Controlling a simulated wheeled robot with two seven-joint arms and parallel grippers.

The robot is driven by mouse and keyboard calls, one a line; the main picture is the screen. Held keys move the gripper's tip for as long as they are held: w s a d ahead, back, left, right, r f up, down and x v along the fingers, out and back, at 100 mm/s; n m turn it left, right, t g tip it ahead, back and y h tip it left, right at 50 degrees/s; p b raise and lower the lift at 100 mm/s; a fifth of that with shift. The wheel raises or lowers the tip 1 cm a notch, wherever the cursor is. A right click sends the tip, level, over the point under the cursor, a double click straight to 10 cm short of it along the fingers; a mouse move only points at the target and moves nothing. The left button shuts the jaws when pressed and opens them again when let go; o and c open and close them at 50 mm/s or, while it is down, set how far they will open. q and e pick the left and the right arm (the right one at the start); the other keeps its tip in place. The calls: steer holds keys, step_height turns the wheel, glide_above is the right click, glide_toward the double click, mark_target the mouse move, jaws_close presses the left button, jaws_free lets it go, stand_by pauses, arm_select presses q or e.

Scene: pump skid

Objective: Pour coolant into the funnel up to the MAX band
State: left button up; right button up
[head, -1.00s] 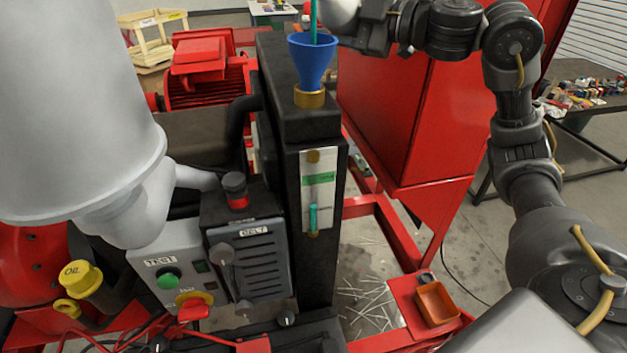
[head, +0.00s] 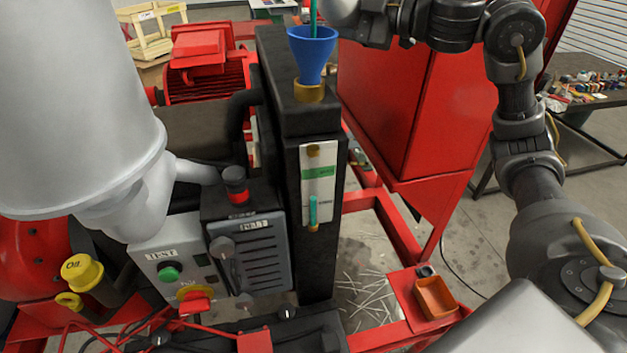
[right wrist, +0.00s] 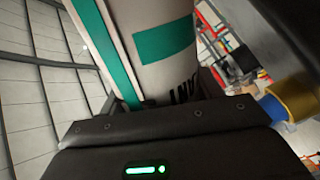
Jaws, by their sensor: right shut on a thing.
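The blue funnel (head: 312,52) stands upright in a brass neck (head: 309,91) on top of the black tank. A thin teal stream (head: 314,20) falls into it from above. The sight gauge (head: 308,205) on the tank front has a green MAX band (head: 318,172). Its teal coolant column (head: 313,211) stands below that band. My right gripper (right wrist: 160,115) is shut on the coolant container (right wrist: 165,75), pale with a green label and a teal strip. My left gripper is out of view.
A control panel (head: 172,250) with a green button and red knob stands left of the tank. A yellow oil cap (head: 82,272) is at lower left. A red cabinet (head: 415,110) stands close behind the funnel's right. An orange tray (head: 435,297) sits at lower right.

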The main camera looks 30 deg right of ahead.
steer(key=shift+w+d+r+n+p, duration=0.15)
steer(key=shift+r+n+p, duration=0.35)
steer(key=shift+n, duration=0.25)
steer(key=shift+d+r+n+p, duration=0.15)
steer(key=shift+r+n+p, duration=0.2)
steer(key=shift+r+n, duration=0.3)
stand_by(3.5)
steer(key=shift+r+n+p, duration=0.15)
steer(key=shift+n+p, duration=0.15)
steer(key=shift+n, duration=0.1)
stand_by(0.8)
stand_by(1.9)
